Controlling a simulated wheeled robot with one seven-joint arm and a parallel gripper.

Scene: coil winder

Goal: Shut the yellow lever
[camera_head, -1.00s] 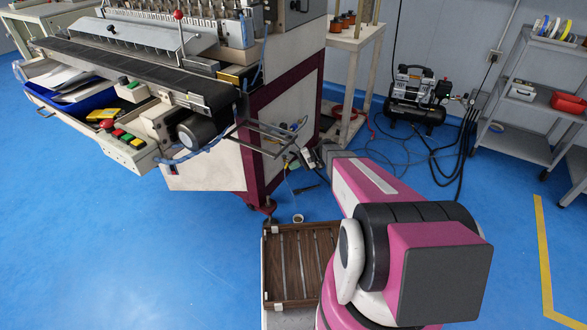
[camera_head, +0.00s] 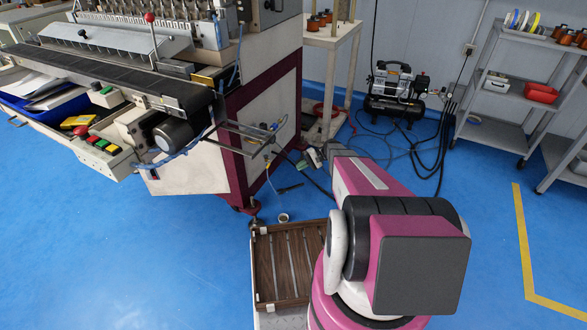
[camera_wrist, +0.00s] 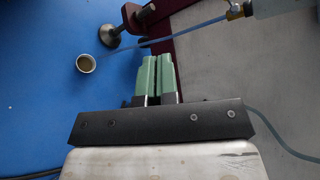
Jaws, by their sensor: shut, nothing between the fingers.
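The coil winder (camera_head: 190,172) stands at left with a red-purple frame. A small yellowish part (camera_head: 276,126) shows on its right side, too small to tell whether it is the yellow lever or how it is set. In the wrist view, a brass-coloured fitting (camera_wrist: 235,12) with a blue tube sits at the upper right, beyond the fingertips; no lever is clear there. My gripper (camera_wrist: 157,58) has its green fingers together, empty, pointing towards the machine's foot. In the head view, my arm reaches to the machine's lower right side, and the fingers are hard to make out.
A wire bracket (camera_head: 240,135) juts from the machine. A small cup (camera_head: 283,217) stands on the floor. A compressor (camera_head: 393,92) with hoses and a grey shelf cart (camera_head: 495,135) stand behind. Floor at left is open.

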